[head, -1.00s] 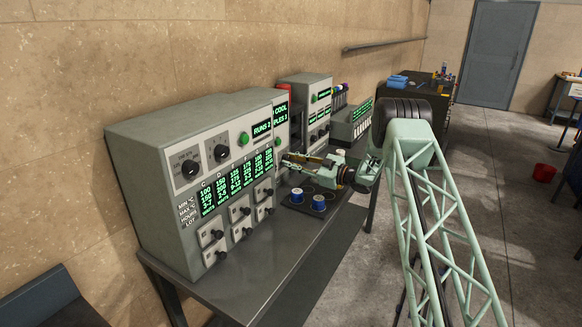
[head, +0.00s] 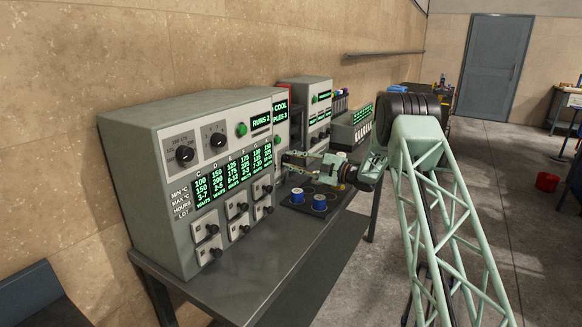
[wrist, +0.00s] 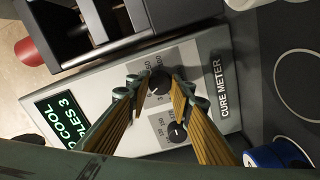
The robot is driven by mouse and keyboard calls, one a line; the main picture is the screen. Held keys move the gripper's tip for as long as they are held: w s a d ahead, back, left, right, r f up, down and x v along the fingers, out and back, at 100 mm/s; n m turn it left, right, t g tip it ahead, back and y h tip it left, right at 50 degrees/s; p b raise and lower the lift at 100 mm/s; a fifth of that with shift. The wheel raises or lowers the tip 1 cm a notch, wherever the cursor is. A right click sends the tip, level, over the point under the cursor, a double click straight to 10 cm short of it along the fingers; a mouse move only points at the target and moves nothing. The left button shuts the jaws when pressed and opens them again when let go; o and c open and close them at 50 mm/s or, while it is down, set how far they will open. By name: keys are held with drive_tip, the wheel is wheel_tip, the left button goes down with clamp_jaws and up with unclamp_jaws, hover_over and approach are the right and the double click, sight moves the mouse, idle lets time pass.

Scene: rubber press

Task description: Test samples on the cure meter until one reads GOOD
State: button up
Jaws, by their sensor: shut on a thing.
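The cure meter (wrist: 218,82) is a light grey panel with two black knobs and a green display (wrist: 60,120), of which "COOL" and "PLES 3" are readable. My gripper (wrist: 158,82) has its fingers closed around the upper black knob (wrist: 160,84). The lower knob (wrist: 177,132) is free, beside one finger. In the head view my gripper (head: 290,158) reaches in at the meter's front, and the knob is hidden. Two blue-and-white samples (head: 319,202) stand on a dark ringed tray (head: 335,193) in front of the meter; one blue sample (wrist: 280,155) shows at the wrist view's lower right.
A large grey control cabinet (head: 150,190) with "RUNS 2", a lot table, knobs and switches stands at left on the grey bench (head: 240,295). The bench front is clear.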

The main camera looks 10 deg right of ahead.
drive_tip(key=shift+n+b, duration=0.55)
drive_tip(key=shift+n, duration=0.15)
drive_tip(key=o, duration=0.8)
drive_tip(key=shift+o, duration=0.2)
drive_tip(key=v, duration=1.2)
